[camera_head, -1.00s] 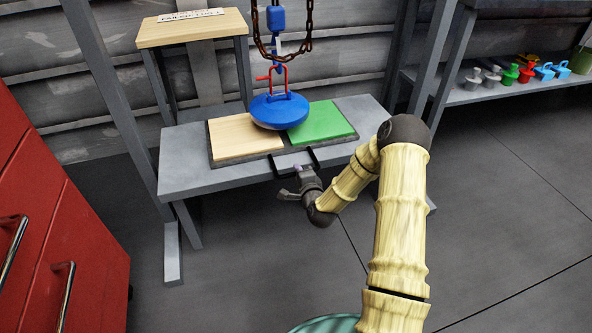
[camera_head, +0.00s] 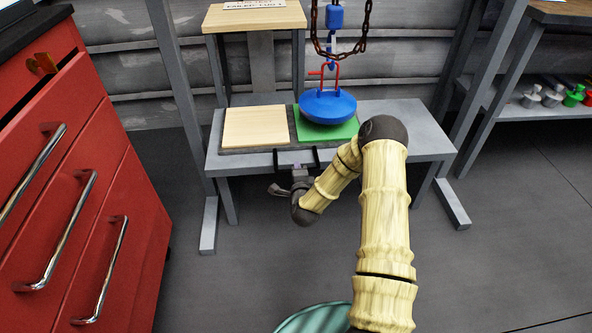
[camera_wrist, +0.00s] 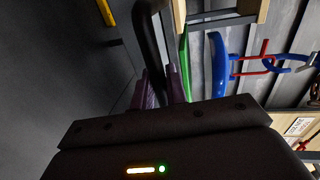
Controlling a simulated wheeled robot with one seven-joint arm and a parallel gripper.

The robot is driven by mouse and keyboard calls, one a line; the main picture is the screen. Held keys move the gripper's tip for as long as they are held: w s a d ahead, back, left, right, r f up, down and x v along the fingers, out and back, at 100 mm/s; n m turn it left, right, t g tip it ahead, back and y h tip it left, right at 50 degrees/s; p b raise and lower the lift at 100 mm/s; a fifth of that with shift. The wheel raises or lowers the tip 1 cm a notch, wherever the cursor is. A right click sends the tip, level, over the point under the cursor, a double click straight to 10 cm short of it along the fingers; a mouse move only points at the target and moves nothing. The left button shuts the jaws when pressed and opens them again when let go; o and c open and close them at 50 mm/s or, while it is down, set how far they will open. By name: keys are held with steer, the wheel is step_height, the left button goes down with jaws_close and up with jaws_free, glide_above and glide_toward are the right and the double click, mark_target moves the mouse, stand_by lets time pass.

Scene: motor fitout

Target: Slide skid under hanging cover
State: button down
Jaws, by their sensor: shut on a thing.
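The skid (camera_head: 247,150) is a dark flat tray on a grey bench, with a pale wooden pad (camera_head: 255,126) on its left and a green pad (camera_head: 309,133) on its right. A black handle (camera_head: 278,163) sticks out from its front edge. The blue domed cover (camera_head: 328,106) hangs from a hook and chain, above the green pad. In the wrist view a gap shows between the cover (camera_wrist: 219,65) and the green pad (camera_wrist: 185,62). My gripper (camera_head: 299,171) is shut on the handle, which also shows in the wrist view (camera_wrist: 150,45).
The grey bench (camera_head: 395,130) has free room right of the skid. A wooden-topped stand (camera_head: 255,17) with a label is behind. A red drawer cabinet (camera_head: 95,190) stands at left. A shelf with several coloured parts (camera_head: 572,95) is at right. Bench posts flank the work area.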

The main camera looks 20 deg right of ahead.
steer(key=shift+a+f, duration=0.1)
steer(key=shift+a, duration=0.3)
steer(key=c, duration=1.5)
jaws_free()
steer(key=shift+d, duration=0.1)
steer(key=shift+s+r, duration=0.2)
steer(key=shift+s, duration=0.1)
steer(key=p+v, duration=0.5)
steer(key=v, duration=1.1)
steer(key=shift+s+p, duration=0.3)
steer(key=shift+s, duration=0.1)
